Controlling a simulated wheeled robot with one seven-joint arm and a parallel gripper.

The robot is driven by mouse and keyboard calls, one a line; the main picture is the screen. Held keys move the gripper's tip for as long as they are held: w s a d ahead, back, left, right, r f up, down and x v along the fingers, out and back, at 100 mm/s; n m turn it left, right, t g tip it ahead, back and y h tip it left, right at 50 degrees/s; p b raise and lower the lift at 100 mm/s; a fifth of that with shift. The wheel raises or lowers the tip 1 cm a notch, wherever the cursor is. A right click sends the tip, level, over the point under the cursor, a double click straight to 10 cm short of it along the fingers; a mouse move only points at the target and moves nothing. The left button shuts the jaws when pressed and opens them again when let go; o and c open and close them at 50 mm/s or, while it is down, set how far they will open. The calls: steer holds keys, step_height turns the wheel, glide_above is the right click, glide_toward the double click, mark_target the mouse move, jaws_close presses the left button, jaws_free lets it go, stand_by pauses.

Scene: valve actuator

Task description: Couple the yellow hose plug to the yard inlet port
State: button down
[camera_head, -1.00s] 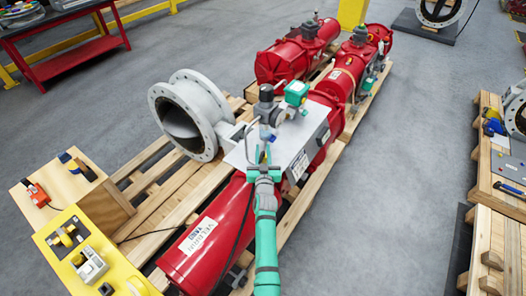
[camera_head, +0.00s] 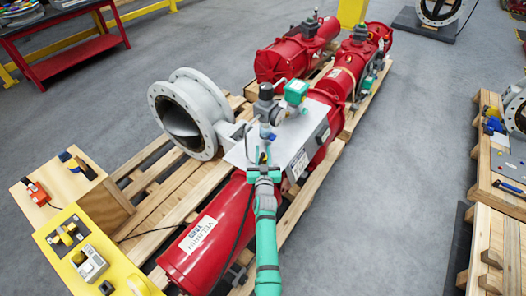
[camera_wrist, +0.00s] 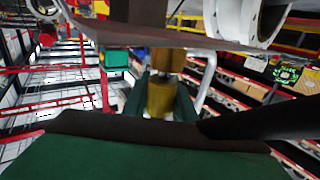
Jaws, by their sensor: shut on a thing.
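My gripper (camera_head: 263,157) is at the near edge of the grey plate on the red actuator, below the small fittings. In the wrist view its green fingers (camera_wrist: 160,100) are shut on the yellow hose plug (camera_wrist: 160,98), a dull yellow cylinder. A brownish fitting (camera_wrist: 168,60), possibly the yard inlet port, shows just above the plug, roughly in line with it. I cannot tell whether they touch. In the head view the plug and the port are too small or hidden to make out. A black hose (camera_wrist: 255,118) runs off to the right.
The grey plate (camera_head: 240,155) carries a regulator (camera_head: 266,108) and a green-topped box (camera_head: 296,92). A large grey flanged valve (camera_head: 187,112) stands to the left. The red actuator cylinder (camera_head: 208,240) lies on a wooden pallet (camera_head: 160,207). A yellow control panel (camera_head: 62,260) is at lower left.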

steer(key=shift+f, duration=0.55)
steer(key=c, duration=1.4)
jaws_free()
steer(key=shift+f, duration=0.1)
